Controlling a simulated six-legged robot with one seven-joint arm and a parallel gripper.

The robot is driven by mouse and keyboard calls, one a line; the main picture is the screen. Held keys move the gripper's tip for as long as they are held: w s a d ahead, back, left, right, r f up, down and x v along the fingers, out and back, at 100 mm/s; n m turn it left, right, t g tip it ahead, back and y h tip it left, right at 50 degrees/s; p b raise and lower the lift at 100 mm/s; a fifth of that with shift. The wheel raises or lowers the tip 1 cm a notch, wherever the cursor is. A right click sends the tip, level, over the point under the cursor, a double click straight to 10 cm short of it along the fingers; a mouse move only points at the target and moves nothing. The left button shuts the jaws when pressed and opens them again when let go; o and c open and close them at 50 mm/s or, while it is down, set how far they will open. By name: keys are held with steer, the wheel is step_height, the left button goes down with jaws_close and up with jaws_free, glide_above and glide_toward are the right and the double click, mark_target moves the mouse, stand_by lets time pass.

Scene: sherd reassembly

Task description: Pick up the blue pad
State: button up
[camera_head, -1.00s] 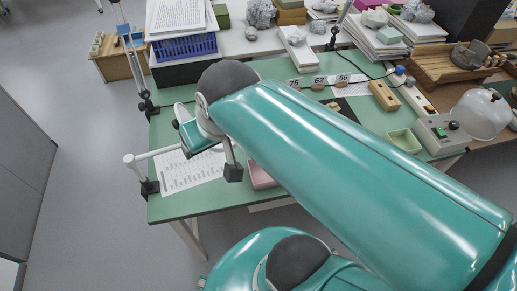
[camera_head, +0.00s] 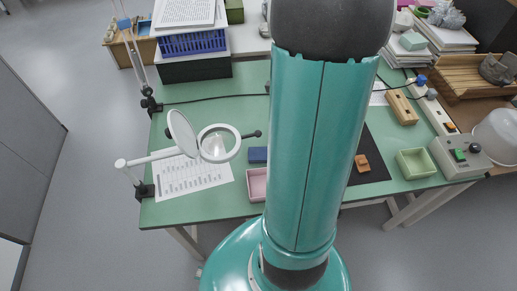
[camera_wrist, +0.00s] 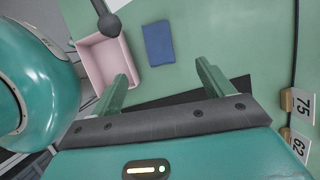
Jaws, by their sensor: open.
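The blue pad (camera_head: 258,154) lies flat on the green table, just behind the pink tray (camera_head: 257,198) in the head view. In the wrist view the blue pad (camera_wrist: 158,43) lies beyond my fingertips, to the right of the pink tray (camera_wrist: 92,62). My gripper (camera_wrist: 162,78) is open and empty, its two green fingers spread apart, with the pad apart from them and roughly in line with the gap. My gripper is hidden behind my arm in the head view.
A ring magnifier (camera_head: 219,143) stands left of the pad, over a printed sheet (camera_head: 192,177); a dark rounded knob (camera_wrist: 109,25) shows close to the tray. A black mat (camera_head: 374,146) with a brown piece (camera_head: 362,163) lies right of my arm. Number cards (camera_wrist: 299,105) stand at the wrist view's right.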

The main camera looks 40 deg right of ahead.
glide_above(262, 153)
steer(key=s+d, duration=0.1)
steer(key=d, duration=0.1)
steer(key=f, duration=0.7)
steer(key=shift+s+a+f, duration=0.15)
steer(key=shift+s+f, duration=0.05)
steer(key=shift+f, duration=0.1)
steer(key=shift+x, duration=2.75)
steer(key=shift+f, duration=0.25)
steer(key=c, duration=1.1)
